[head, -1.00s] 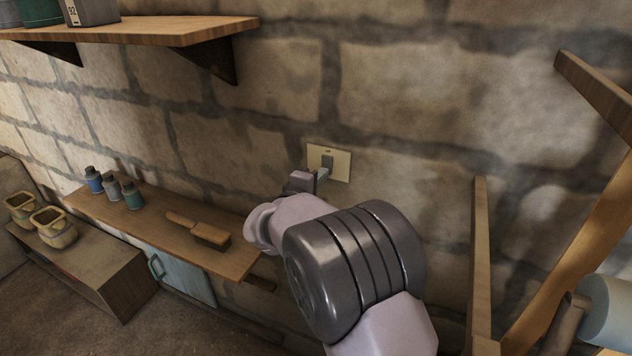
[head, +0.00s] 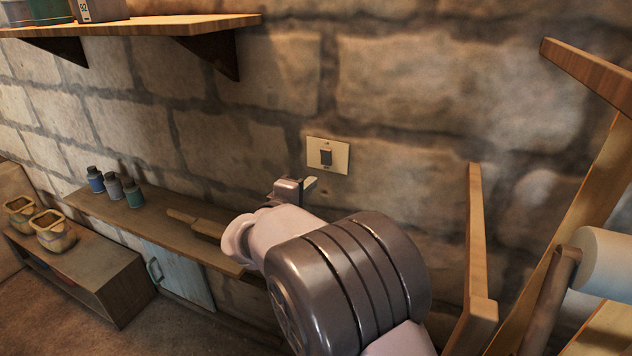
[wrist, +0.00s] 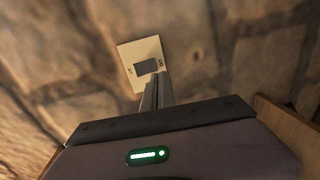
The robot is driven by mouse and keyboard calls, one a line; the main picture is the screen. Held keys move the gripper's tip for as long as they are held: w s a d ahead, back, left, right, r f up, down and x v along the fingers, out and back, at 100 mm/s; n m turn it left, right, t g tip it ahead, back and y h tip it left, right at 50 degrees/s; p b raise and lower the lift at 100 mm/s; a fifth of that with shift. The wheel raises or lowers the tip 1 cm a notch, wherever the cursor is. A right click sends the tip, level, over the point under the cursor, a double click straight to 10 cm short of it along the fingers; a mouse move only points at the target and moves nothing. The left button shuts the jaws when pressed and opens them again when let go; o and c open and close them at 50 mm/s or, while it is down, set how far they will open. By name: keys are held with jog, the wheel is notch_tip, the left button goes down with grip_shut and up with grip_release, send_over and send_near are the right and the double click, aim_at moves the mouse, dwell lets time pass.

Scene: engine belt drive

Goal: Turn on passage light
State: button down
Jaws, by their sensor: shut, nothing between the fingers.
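The light switch is a cream wall plate (head: 328,155) with a dark rocker (head: 326,158) on the stone wall, in the middle of the head view. The plate also shows in the wrist view (wrist: 133,52), with the rocker (wrist: 146,66) just beyond my fingertips. My gripper (head: 311,183) is shut and empty, a little below the plate in the head view and apart from the rocker there. In the wrist view the shut fingers (wrist: 157,85) point at the plate and overlap its lower edge. I cannot tell which way the rocker is tilted.
A low wooden shelf with bottles (head: 134,194) and a brush (head: 195,224) runs along the wall at left. A higher shelf (head: 150,25) is at upper left. A wooden frame (head: 474,255) and a pale roll (head: 603,262) stand at right. The wall around the switch is bare.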

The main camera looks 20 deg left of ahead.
jog(key=s, duration=0.1)
jog(key=s+f, duration=0.1)
jog(key=s, duration=0.1)
jog(key=s+a, duration=0.1)
jog(key=s, duration=0.1)
jog(key=shift+s+a+f, duration=0.1)
jog(key=shift+s+f, duration=0.15)
jog(key=shift+f, duration=0.05)
jog(key=shift+s, duration=0.1)
